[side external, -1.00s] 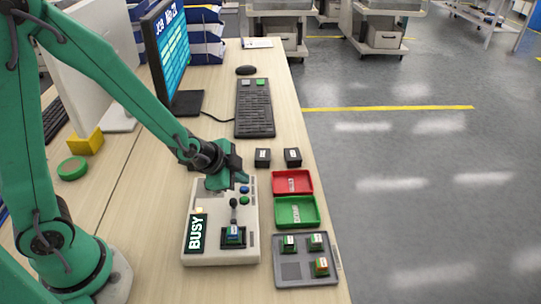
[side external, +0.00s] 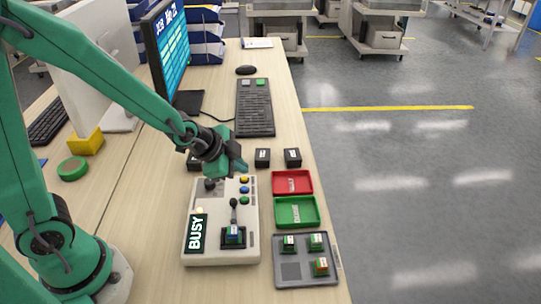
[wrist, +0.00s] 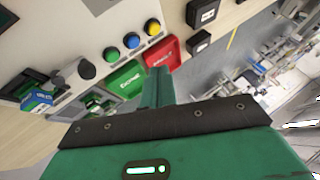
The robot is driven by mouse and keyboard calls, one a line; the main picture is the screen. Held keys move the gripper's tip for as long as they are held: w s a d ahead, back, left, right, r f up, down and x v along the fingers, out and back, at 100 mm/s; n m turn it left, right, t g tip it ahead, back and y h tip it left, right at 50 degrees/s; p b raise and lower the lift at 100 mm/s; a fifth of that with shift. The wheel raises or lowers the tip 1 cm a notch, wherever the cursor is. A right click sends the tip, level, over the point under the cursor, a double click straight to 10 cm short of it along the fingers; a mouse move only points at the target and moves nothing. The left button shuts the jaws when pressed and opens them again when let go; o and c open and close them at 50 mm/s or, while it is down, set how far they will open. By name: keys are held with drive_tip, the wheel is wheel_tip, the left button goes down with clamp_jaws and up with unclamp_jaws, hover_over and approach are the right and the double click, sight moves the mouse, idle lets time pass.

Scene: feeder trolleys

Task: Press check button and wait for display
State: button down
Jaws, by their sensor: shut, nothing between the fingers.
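The pale tester box (side external: 208,258) stands on the bench. Its tilted display (side external: 196,233) reads BUSY in white on dark green. A yellow button (side external: 244,180), a blue button (side external: 244,190) and a green button (side external: 244,201) line its right side. They also show in the wrist view as yellow (wrist: 152,27), blue (wrist: 131,40) and green (wrist: 110,54); I cannot read which is the check button. A green block with a blue label (side external: 233,232) sits in the box's socket, beside a black lever. My gripper (side external: 240,167) is shut and empty, above the box's far edge, apart from the buttons.
A red tray (side external: 278,190) and a green tray (side external: 281,222) lie right of the box. A grey tray (side external: 290,283) holds several small blocks. Black boxes (side external: 262,158) stand near my gripper. A keyboard (side external: 254,108) and monitor (side external: 166,50) are farther back.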

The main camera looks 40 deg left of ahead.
drive_tip(key=shift+r, duration=0.75)
idle(3.0)
